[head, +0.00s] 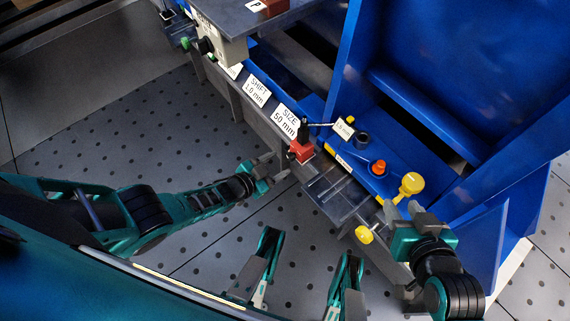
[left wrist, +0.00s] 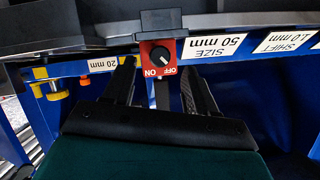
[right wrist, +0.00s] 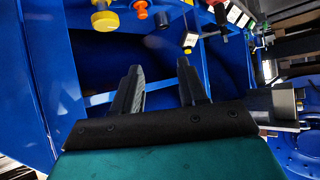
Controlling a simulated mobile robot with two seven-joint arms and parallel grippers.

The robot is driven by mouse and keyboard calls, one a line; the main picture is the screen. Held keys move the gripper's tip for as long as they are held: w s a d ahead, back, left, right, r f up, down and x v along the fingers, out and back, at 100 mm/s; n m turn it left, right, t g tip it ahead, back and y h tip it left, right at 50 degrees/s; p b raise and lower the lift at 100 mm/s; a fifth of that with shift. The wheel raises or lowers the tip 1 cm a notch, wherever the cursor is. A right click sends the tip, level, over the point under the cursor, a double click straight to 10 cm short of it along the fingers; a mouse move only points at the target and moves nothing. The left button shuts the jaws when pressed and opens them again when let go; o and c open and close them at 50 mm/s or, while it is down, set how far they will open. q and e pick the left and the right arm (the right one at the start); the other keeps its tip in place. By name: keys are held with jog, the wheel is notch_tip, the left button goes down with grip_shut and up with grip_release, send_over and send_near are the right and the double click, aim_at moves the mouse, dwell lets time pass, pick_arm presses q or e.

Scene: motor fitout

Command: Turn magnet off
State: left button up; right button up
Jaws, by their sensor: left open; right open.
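The magnet's red switch block (head: 301,150) sits on the rail beside the SIZE 50 mm label. In the left wrist view, the red block (left wrist: 160,57) shows upside down, with a black round knob between ON and OFF marks. I cannot tell clearly which mark the knob points to. My left gripper (head: 277,170) is open and empty, just left of and below the block. In its wrist view, the left gripper's fingers (left wrist: 157,72) flank the block with the knob between them. My right gripper (head: 402,210) is open and empty near the yellow knobs, away from the magnet.
A blue machine frame (head: 400,120) rises behind the rail. A yellow knob (head: 411,184), an orange knob (head: 378,167) and a dark round knob (head: 361,139) stand on the blue ledge. A grey table (head: 240,18) overhangs at the top. The perforated floor (head: 130,140) is open at left.

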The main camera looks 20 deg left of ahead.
aim_at(288, 158)
pick_arm(q)
jog(key=b+x, duration=0.1)
jog(key=x, duration=0.1)
jog(key=shift+w+d+f, duration=0.2)
jog(key=shift+w+f, duration=0.05)
jog(key=shift+f, duration=0.1)
jog(key=shift+w+d+b, duration=0.25)
jog(key=shift+w+b, duration=0.15)
jog(key=shift+w, duration=0.15)
